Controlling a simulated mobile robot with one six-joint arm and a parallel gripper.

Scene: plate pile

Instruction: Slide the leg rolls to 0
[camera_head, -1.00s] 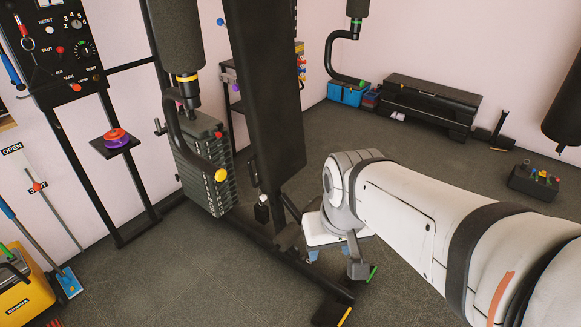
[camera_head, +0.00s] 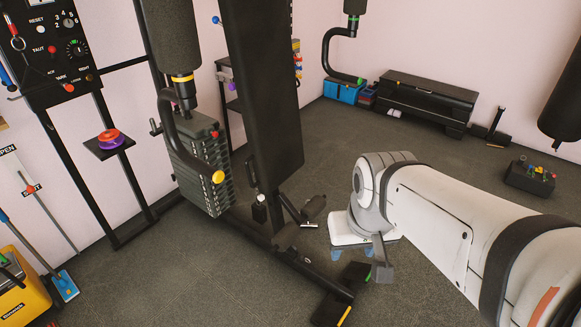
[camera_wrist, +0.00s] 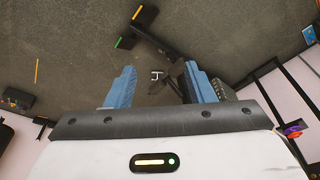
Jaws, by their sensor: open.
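The exercise machine's upright pad (camera_head: 268,90) stands left of my arm on a low black frame. Near its foot are two short dark rolls, one at the right (camera_head: 314,207) and one at the left (camera_head: 260,210); I take them for the leg rolls. No scale or 0 mark is readable. My gripper (camera_head: 357,253) is low over the floor, right of the rolls and apart from them. In the wrist view its blue fingers (camera_wrist: 160,80) are open and empty, with dark machine parts visible beyond and between them.
The machine's base ends in feet with yellow (camera_head: 344,316) and green (camera_head: 368,273) strips near my gripper. A black bench (camera_head: 428,98) is at the back.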

